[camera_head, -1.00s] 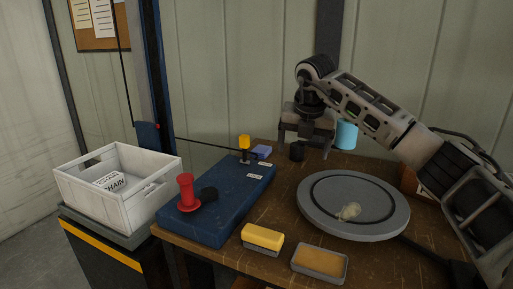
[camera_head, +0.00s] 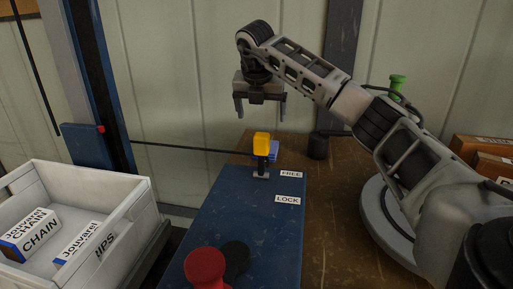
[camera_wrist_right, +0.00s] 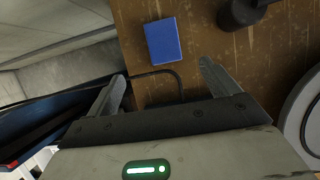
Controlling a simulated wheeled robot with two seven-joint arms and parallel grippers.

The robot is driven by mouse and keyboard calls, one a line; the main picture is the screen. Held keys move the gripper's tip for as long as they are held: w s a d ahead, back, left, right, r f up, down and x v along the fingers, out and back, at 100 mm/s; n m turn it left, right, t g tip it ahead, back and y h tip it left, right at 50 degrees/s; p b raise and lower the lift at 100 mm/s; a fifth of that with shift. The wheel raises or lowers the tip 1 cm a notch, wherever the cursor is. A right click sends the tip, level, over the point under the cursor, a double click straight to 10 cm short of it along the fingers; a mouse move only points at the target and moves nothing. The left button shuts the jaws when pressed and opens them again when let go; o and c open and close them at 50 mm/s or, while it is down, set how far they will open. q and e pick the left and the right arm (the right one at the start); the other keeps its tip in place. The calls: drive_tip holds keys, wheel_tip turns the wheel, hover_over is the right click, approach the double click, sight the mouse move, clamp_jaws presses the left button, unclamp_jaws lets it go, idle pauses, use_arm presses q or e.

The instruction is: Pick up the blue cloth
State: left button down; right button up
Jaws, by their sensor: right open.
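The blue cloth (camera_head: 273,150) is a small folded block on the wooden table, behind the blue board's far end and partly hidden by a yellow-topped lever. In the right wrist view the whole cloth (camera_wrist_right: 162,41) shows as a flat blue rectangle on the wood, ahead of the fingers and apart from them. My right gripper (camera_head: 260,112) is open and empty, raised above and behind the cloth, fingers pointing down. Its two fingers (camera_wrist_right: 162,75) are spread wide in the wrist view. My left gripper is not in view.
The yellow-topped lever (camera_head: 261,146) stands beside the FREE and LOCK labels on the blue board (camera_head: 235,215). A black cylinder (camera_head: 318,146) stands right of the cloth. A red knob (camera_head: 206,268) is at the front. A white crate (camera_head: 120,225) with boxes stands left. A grey turntable (camera_head: 372,205) is right.

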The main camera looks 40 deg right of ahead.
drive_tip(key=x, duration=0.7)
drive_tip(key=shift+s, duration=0.25)
drive_tip(key=shift+p+x, duration=0.35)
drive_tip(key=shift+x, duration=3)
drive_tip(key=shift+d+r, duration=0.1)
drive_tip(key=c, duration=1.1)
